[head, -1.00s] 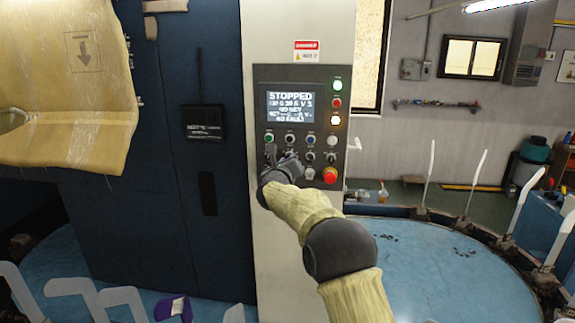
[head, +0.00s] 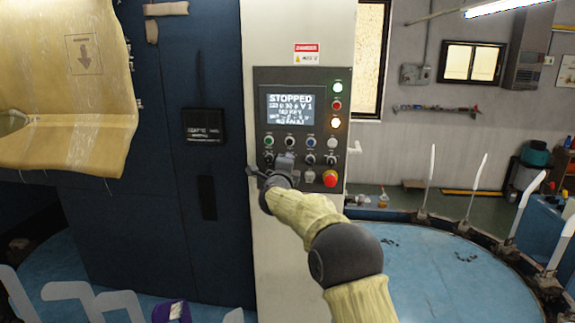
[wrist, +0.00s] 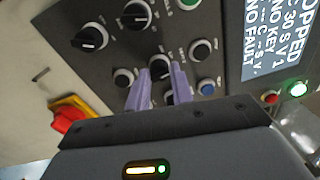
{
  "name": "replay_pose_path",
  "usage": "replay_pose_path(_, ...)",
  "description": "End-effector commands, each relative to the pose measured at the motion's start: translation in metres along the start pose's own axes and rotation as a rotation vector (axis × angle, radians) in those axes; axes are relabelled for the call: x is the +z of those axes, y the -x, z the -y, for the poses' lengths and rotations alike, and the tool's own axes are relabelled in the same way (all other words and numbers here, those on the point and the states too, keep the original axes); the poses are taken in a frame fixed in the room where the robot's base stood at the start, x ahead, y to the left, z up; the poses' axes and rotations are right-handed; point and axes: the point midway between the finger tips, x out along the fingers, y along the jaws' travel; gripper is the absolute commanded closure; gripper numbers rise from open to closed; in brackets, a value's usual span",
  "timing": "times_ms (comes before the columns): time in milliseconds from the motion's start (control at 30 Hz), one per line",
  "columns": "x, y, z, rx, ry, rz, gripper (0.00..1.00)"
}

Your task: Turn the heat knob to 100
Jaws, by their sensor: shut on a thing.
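The grey control panel (head: 263,110) carries a lit screen (head: 290,109) whose top line reads STOPPED; the smaller lines are blurred. My gripper (head: 286,159) is at the panel's second row of controls, under the screen. In the wrist view, the two lavender fingers of my gripper (wrist: 160,78) are closed on a small dark knob with a pale ring (wrist: 159,62), mostly hidden between them. The labels are too blurred to tell which knob is the heat knob or what its setting is.
A red emergency stop (head: 330,178) sits at the panel's lower right, and also shows in the wrist view (wrist: 66,117). Two black selector knobs (wrist: 90,38) and several push buttons are close around the fingers. A blue round table (head: 440,270) with upright white forms stands right.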

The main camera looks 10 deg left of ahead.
Motion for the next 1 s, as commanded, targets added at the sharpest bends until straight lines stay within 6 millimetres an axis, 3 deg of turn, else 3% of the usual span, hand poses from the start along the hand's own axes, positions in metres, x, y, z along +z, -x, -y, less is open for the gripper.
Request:
replay_pose_path(700,-0.0001,0.0005,-0.0036,-0.001,0.674,0.033,1.00)
replay_pose_path(1000,-0.0008,0.0005,-0.0056,-0.002,0.866,0.043,1.00)
